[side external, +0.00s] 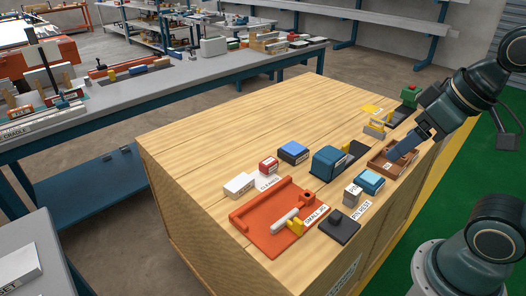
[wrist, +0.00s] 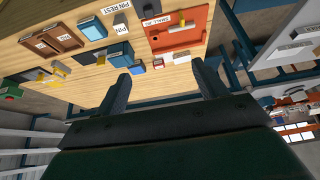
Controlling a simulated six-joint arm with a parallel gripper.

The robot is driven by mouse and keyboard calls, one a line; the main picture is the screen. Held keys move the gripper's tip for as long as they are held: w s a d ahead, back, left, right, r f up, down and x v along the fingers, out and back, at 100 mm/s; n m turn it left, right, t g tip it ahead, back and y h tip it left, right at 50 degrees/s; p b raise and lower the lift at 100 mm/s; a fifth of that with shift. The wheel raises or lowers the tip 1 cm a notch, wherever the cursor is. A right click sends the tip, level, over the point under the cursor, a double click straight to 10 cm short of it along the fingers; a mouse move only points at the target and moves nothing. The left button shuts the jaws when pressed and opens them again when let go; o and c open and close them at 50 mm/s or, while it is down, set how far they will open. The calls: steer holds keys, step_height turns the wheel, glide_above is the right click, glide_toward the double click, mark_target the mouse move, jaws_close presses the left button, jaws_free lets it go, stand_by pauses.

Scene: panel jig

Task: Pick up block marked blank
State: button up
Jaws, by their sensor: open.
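I cannot read the word "blank" on any block. Candidate blocks on the wooden bench top are a white block (side external: 239,184), a small red-topped block (side external: 268,166), a blue-topped block (side external: 293,152), a lighter blue-topped block (side external: 369,181) and a small grey block (side external: 352,194). The wrist view shows the white block (wrist: 181,57), red block (wrist: 158,64) and blue block (wrist: 137,68) in a row. My gripper (side external: 414,140) is over the bench's right side, near the brown tray. Its two fingers are apart and empty in the wrist view (wrist: 161,72).
An orange jig plate (side external: 262,240) with a raised edge lies at the front. A dark blue housing (side external: 329,162) stands mid-bench. A brown tray (side external: 383,163) and a dark square piece (side external: 340,227) are at the right. The bench's left half (side external: 220,130) is clear.

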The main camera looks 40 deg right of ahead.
steer(key=w+a+r+n+g+y, duration=0.15)
steer(key=w+n, duration=0.35)
steer(key=w, duration=0.7)
steer(key=w+a+r+n+g+y, duration=0.15)
steer(key=w+n, duration=0.35)
steer(key=w, duration=0.7)
steer(key=w+d+f+n+g, duration=0.1)
steer(key=w+f+n, duration=0.3)
steer(key=w+f, duration=0.4)
steer(key=w+d+f+n+g+y, duration=0.1)
steer(key=w+f+n, duration=0.4)
steer(key=f, duration=0.8)
steer(key=w+g, duration=0.1)
steer(key=w, duration=0.2)
steer(key=shift+w+y, duration=0.25)
steer(key=shift+y, duration=0.05)
steer(key=shift+f, duration=0.1)
glide_above(241, 181)
steer(key=d, duration=0.2)
steer(key=shift+w+f, duration=0.15)
steer(key=shift+f, duration=3.75)
steer(key=shift+f, duration=0.1)
